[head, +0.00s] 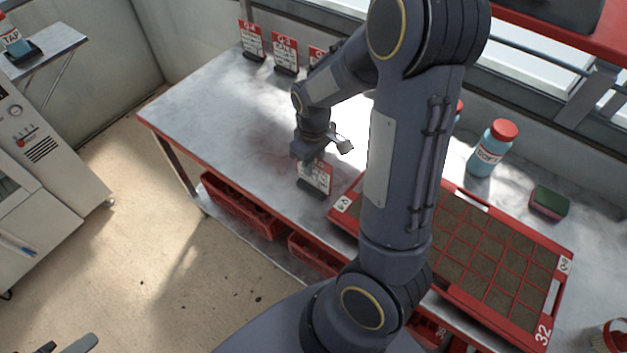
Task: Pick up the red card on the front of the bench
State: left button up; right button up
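A red and white card (316,178) stands upright in a small black holder (311,189) near the front edge of the bench (222,118), left of the seed tray. My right gripper (323,149) points down just above and behind the card and overlaps its top edge in the view. Its fingers look spread apart, with nothing seen between them. I cannot tell whether a finger touches the card. My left gripper (66,346) shows only in part at the bottom left corner, its fingers apart and empty.
Several cards, such as this one (251,40), line the back edge. Red crates (240,207) sit below. The bench's left part is clear.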

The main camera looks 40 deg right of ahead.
grip_shut()
dwell(0.3)
